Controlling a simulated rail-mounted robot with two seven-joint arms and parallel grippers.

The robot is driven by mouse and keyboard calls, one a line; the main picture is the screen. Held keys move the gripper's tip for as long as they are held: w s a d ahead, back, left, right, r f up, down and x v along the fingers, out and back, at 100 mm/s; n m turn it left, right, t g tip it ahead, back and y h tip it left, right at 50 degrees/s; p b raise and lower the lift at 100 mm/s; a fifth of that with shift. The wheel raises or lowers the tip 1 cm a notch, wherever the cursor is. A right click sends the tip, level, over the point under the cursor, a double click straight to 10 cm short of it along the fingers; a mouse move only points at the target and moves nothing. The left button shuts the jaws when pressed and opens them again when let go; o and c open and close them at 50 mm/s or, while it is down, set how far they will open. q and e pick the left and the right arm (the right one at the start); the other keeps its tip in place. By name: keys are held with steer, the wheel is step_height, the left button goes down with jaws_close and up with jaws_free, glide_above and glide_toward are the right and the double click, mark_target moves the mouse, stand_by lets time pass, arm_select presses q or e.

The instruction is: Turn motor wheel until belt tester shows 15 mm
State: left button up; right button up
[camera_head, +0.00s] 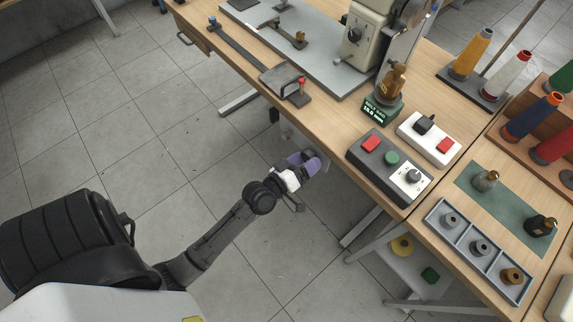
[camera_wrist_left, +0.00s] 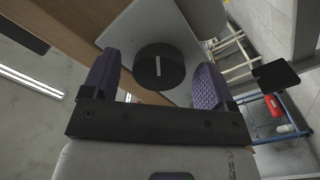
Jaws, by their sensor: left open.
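My left gripper (camera_head: 306,162) reaches beneath the table's front edge in the head view. In the left wrist view its two purple fingers (camera_wrist_left: 156,80) are apart, one on each side of a round black wheel (camera_wrist_left: 160,62) with a white line on its face. The line stands about upright in that view. The wheel sits on a grey plate (camera_wrist_left: 125,32), with gaps visible between it and the fingers. In the head view the wheel cannot be made out. The belt tester (camera_head: 377,112) has a dark green display with lit figures in mm, too small to read surely. My right gripper is out of view.
A control box (camera_head: 366,160) with red and green buttons and a dial stands at the table's front edge. Behind it are a white switch box (camera_head: 430,138) and a sewing machine (camera_head: 362,38). A grey parts tray (camera_head: 455,240) lies right. The floor left is clear.

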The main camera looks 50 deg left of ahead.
arm_select(q)
steer(key=s+p, duration=0.2)
steer(key=s, duration=1.1)
steer(key=shift+p, duration=0.35)
steer(key=shift+d, duration=0.1)
